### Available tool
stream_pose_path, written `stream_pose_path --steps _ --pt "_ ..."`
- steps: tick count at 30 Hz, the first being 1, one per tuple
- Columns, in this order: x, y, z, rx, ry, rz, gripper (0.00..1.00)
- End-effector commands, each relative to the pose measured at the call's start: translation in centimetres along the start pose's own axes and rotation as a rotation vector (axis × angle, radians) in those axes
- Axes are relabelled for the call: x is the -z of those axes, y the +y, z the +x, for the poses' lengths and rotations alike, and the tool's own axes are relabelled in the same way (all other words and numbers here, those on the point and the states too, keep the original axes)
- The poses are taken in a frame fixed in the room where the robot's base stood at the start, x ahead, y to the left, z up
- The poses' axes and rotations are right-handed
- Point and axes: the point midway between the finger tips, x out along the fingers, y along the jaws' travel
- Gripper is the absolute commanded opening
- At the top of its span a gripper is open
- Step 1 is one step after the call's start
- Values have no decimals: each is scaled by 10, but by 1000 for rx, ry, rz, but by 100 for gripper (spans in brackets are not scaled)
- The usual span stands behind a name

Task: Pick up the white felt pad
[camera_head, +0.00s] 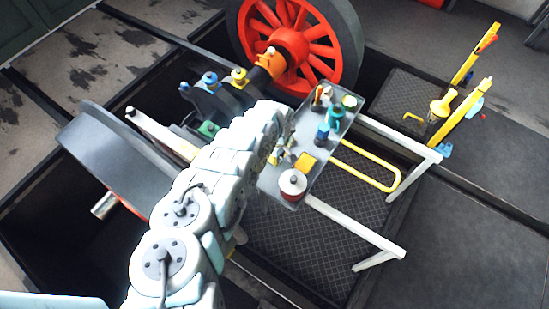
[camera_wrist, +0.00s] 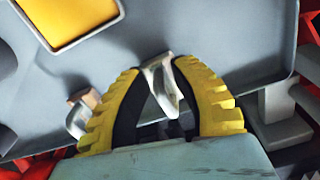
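In the wrist view, the yellow-and-black fingers of my gripper (camera_wrist: 160,70) point at the grey tray surface. Their tips are apart, with a pale, silvery-white angled piece (camera_wrist: 162,82) between them. I cannot tell whether the fingers press on it, or whether it is the white felt pad. I cannot pick out a separate white felt pad for certain. In the head view, my arm reaches to the left side of the grey tray table (camera_head: 268,183) and mostly hides my gripper. A red tin with a white top (camera_head: 292,184) stands at the table's front corner.
A brown-and-silver piece (camera_wrist: 83,108) lies left of my fingers. Teal and green bottles (camera_head: 333,115) stand at the far end. A red wheel (camera_head: 292,45) stands behind.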

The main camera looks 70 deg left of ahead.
Motion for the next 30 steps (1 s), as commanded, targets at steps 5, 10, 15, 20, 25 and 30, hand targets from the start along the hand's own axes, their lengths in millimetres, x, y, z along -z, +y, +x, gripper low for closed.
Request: stream_pose_path --steps 5,10,15,20,25,30 --pt "0 0 0 0 0 0 0" --pt "0 0 0 0 0 0 0" --pt "0 0 -2 1 0 0 0" --pt "0 -1 -13 3 -1 0 0" --pt "0 1 -38 1 1 2 0" --pt "-3 -8 -44 4 -2 3 0"
